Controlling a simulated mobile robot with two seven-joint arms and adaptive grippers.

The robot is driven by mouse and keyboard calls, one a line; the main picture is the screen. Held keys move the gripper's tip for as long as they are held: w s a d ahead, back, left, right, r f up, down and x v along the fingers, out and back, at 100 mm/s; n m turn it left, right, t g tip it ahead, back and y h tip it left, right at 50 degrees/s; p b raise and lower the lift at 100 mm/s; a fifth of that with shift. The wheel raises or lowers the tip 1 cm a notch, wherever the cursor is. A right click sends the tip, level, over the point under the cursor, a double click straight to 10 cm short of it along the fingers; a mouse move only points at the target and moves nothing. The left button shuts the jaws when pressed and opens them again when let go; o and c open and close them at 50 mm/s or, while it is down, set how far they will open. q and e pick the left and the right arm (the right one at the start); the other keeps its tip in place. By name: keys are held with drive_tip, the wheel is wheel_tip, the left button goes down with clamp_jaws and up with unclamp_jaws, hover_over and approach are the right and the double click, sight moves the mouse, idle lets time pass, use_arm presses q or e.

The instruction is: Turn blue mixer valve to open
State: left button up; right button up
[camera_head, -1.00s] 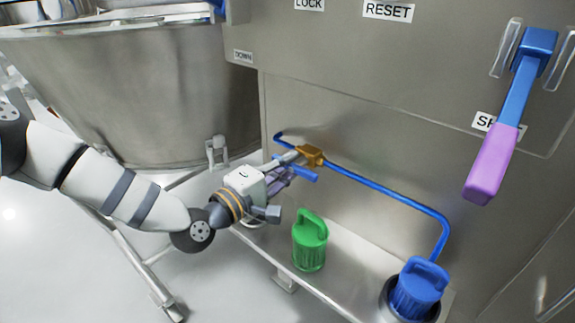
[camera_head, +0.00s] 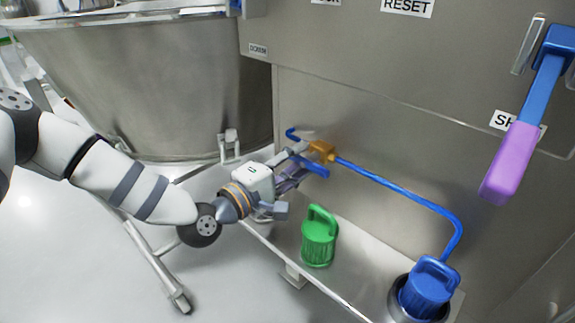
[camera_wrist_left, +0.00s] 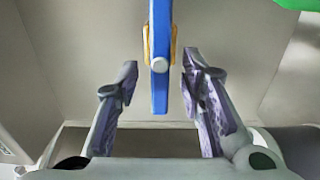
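The mixer valve has an orange-brass body (camera_head: 321,151) on a blue pipe (camera_head: 400,192), above the steel shelf. Its blue handle (camera_head: 315,168) sticks out beside the body, partly hidden by my gripper in the head view. My left gripper (camera_head: 294,166) is at the valve. In the left wrist view the handle (camera_wrist_left: 160,95) stands as an upright blue bar between the two fingers of the left gripper (camera_wrist_left: 159,67). A gap shows on each side, so the fingers are open around it, not touching it. My right gripper is in neither view.
A green canister (camera_head: 319,240) stands on the shelf (camera_head: 350,262) below the valve. A blue canister (camera_head: 428,285) sits at the pipe's lower end. A large steel vessel (camera_head: 150,90) is on the left. A blue lever with a purple grip (camera_head: 510,162) hangs on the right panel.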

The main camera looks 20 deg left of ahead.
use_arm(q)
drive_tip(key=v, duration=1.1)
drive_tip(key=shift+s+r, duration=0.1)
